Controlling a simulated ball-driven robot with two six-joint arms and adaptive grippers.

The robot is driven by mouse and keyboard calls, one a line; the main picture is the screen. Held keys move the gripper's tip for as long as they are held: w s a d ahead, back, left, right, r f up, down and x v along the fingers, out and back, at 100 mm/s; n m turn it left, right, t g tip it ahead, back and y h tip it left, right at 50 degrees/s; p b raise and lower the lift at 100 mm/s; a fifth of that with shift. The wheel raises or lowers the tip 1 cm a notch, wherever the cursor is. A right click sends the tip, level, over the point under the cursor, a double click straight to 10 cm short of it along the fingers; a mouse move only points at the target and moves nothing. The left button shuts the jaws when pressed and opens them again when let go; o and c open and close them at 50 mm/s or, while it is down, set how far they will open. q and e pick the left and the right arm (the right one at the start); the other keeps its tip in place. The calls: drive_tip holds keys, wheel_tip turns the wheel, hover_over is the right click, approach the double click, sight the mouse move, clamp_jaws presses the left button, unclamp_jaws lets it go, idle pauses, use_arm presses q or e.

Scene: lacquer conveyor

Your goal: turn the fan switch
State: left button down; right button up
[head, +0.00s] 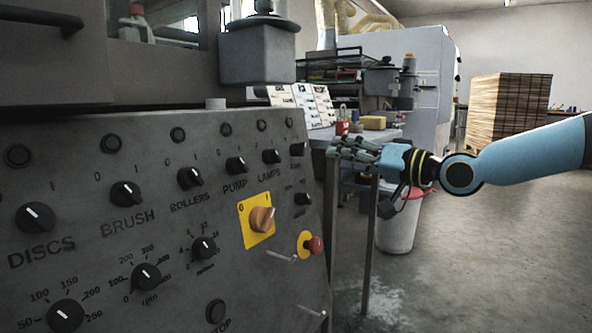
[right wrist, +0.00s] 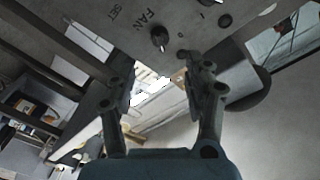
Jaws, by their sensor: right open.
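The fan switch (head: 297,149) is a small black rotary knob at the far right end of the top knob row on the grey control panel (head: 150,262). In the right wrist view the fan switch (right wrist: 160,38) shows beside the FAN lettering, beyond the fingertips. My right gripper (head: 343,148) is just right of the panel's edge in the head view, pointing left. In the right wrist view its two fingers (right wrist: 160,75) are apart with nothing between them. It looks clear of the knob; the exact distance is hard to tell. My left gripper is not in view.
Neighbouring knobs include the lamps knob (head: 271,156) and the pump knob (head: 236,165). Below are an orange switch on a yellow plate (head: 257,220) and a red emergency button (head: 315,245). A table (head: 372,134) with small items stands behind my gripper, and a white bin (head: 399,225) below it.

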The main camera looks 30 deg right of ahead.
sight(304, 151)
drive_tip(key=b+x, duration=0.3)
drive_tip(key=x, duration=0.2)
drive_tip(key=shift+w+r+b, duration=0.2)
drive_tip(key=shift+r+b, duration=0.05)
drive_tip(key=shift+b, duration=0.1)
drive_tip(key=shift+w+d+r+p, duration=0.15)
drive_tip(key=shift+w+r+p, duration=0.1)
drive_tip(key=shift+p, duration=0.25)
drive_tip(key=shift+w+p, duration=0.25)
drive_tip(key=shift+p, duration=0.05)
drive_tip(key=w, duration=0.1)
drive_tip(key=w+a, duration=0.1)
drive_tip(key=w+p, duration=0.1)
drive_tip(key=shift+a+f, duration=0.3)
drive_tip(key=shift+f, duration=0.05)
drive_tip(key=shift+w+a+f, duration=0.1)
drive_tip(key=shift+w+a, duration=0.05)
drive_tip(key=shift+w, duration=0.3)
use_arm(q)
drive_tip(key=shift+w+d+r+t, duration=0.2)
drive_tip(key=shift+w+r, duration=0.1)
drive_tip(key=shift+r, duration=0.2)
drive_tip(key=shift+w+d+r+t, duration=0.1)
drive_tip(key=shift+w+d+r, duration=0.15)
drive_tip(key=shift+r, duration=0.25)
